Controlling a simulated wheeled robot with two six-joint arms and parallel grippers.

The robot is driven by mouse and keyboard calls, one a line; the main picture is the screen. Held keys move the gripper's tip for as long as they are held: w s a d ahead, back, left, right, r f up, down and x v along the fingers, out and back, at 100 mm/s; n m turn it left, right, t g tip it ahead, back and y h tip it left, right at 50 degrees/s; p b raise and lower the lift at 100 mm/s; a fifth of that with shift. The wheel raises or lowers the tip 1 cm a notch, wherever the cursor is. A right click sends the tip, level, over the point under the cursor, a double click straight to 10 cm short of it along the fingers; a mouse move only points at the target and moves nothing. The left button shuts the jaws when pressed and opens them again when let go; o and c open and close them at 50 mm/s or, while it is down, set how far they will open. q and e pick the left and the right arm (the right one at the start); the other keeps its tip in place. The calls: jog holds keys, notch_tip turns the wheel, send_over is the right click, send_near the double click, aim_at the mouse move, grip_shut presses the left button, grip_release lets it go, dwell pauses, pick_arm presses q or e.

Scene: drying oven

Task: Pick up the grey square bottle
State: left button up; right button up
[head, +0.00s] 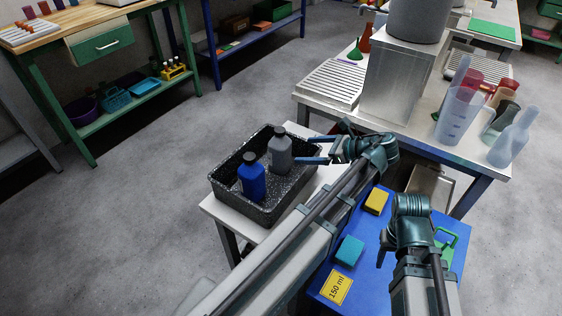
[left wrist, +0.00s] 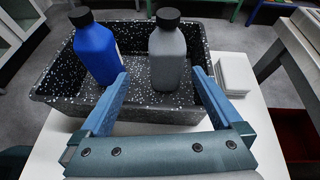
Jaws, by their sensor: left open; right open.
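The grey square bottle (head: 280,150) with a black cap stands upright in a black speckled tray (head: 222,192). In the left wrist view the grey bottle (left wrist: 167,57) is ahead of my left gripper and lies between the lines of its two fingers. My left gripper (head: 312,149) is open and empty, with its fingertips just right of the bottle in the head view. I cannot tell whether they touch it. My right gripper (head: 412,262) is at the lower right over the blue surface; its fingers are mostly hidden.
A blue bottle (head: 251,178) stands in the tray, left of the grey one. The tray sits on a white table (head: 228,217). A stack of white squares (left wrist: 234,74) lies beside the tray. A blue surface (head: 361,277) holds a teal block (head: 349,250) and a yellow block (head: 376,201).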

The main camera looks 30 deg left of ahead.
aim_at(272, 145)
pick_arm(q)
jog(key=shift+m+y, duration=0.3)
jog(key=shift+y, duration=0.1)
jog(key=b+x, duration=0.2)
jog(key=x, duration=0.3)
jog(key=w+b+x, duration=0.1)
jog(key=b+x, duration=0.1)
jog(key=x, duration=0.3)
jog(key=b+x, duration=0.2)
jog(key=x, duration=0.3)
jog(key=shift+w+f, duration=0.1)
jog(key=shift+w, duration=0.05)
pick_arm(e)
jog(key=f, duration=0.7)
jog(key=shift+w+a, duration=0.1)
jog(key=shift+w, duration=0.3)
pick_arm(q)
grip_shut()
jog(key=shift+r, duration=0.2)
pick_arm(e)
jog(key=shift+r, duration=0.2)
pick_arm(q)
notch_tip(272, 145, up, 10)
jog(key=p, duration=1)
pick_arm(e)
notch_tip(272, 145, up, 10)
